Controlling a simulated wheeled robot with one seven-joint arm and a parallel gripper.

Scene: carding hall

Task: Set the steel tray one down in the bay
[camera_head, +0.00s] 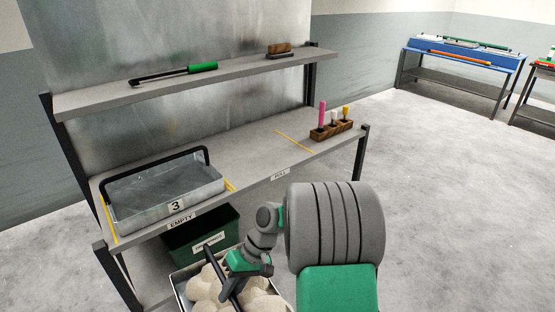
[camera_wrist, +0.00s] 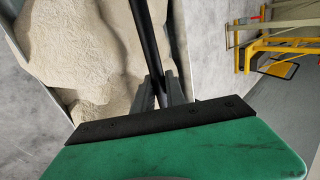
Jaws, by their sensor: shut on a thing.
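My gripper (camera_head: 243,270) is shut on the black bar handle (camera_wrist: 145,35) of a steel tray (camera_head: 180,286), low in front of the rack. Pale, lumpy wads (camera_head: 208,287) fill this tray; any number on it is out of sight. In the wrist view the two fingers (camera_wrist: 161,92) close around the handle, with the wads beneath. The shelf (camera_head: 240,163) has yellow tape lines and two labels, EMPTY (camera_head: 181,222) and FULL (camera_head: 280,175). A steel tray numbered 3 (camera_head: 145,208) stands in the EMPTY bay. The shelf behind the FULL label is bare.
A wooden block with coloured-handled tools (camera_head: 331,130) stands at the shelf's right end. An upper shelf (camera_head: 235,72) holds a green-handled tool (camera_head: 200,68) and a brush (camera_head: 279,50). A dark green bin (camera_head: 200,238) is below the EMPTY bay. A blue table (camera_head: 455,62) stands far right, beyond open floor.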

